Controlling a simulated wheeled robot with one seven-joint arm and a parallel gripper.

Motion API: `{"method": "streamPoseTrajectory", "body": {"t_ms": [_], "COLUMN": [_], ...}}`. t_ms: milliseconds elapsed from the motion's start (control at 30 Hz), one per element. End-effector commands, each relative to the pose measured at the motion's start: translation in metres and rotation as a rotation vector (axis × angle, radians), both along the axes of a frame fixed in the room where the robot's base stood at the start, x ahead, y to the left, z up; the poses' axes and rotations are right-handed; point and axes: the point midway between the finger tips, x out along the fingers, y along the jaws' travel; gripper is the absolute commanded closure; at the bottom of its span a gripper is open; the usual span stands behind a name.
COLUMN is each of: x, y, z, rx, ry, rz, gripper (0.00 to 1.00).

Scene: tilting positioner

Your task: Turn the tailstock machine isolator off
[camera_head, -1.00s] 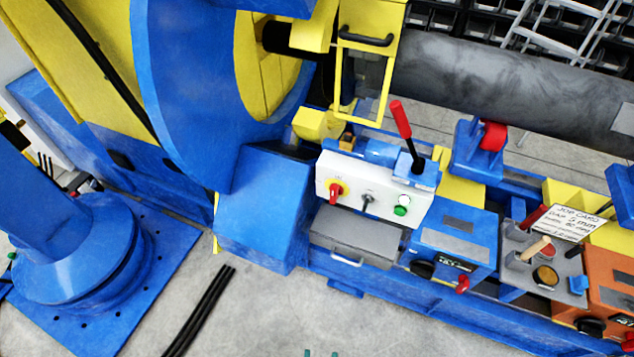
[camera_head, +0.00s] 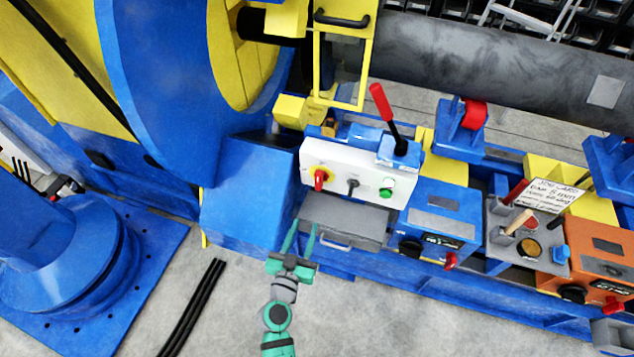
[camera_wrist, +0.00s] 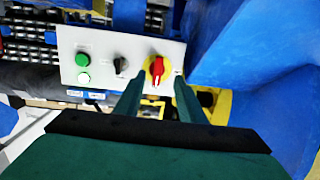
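A red rotary knob on a yellow plate (camera_head: 319,179) sits at the left end of a white control panel (camera_head: 335,155); its handle looks roughly vertical. It also shows in the wrist view (camera_wrist: 157,70). Its label is too small to read, so I cannot confirm it is the tailstock isolator. My green gripper (camera_head: 301,226) is open and empty, below the panel in the head view. In the wrist view my fingertips (camera_wrist: 158,84) are spread on either side of the knob's image, seemingly still short of it.
The panel also has a black selector (camera_head: 352,186) and a green button (camera_head: 387,187). A grey drawer box (camera_head: 345,218) lies below it. A red-handled lever (camera_head: 382,103) stands behind. Other red knobs sit on the blue box (camera_head: 450,261) and orange box (camera_head: 612,306).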

Motion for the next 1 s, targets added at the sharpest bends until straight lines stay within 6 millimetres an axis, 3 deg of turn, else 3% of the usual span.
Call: {"method": "streamPoseTrajectory", "body": {"t_ms": [100, 267, 467, 800, 1000], "x": [0.027, 0.043, 0.061, 0.117, 0.138], "y": [-0.002, -0.004, -0.01, -0.028, -0.035], "z": [0.02, 0.034, 0.036, 0.036, 0.036], "rx": [-0.014, -0.022, -0.023, -0.024, -0.023], "ry": [-0.061, -0.102, -0.109, -0.109, -0.108], "rz": [-0.037, -0.062, -0.065, -0.065, -0.064], "gripper": [0.64, 0.64, 0.64, 0.64, 0.64]}}
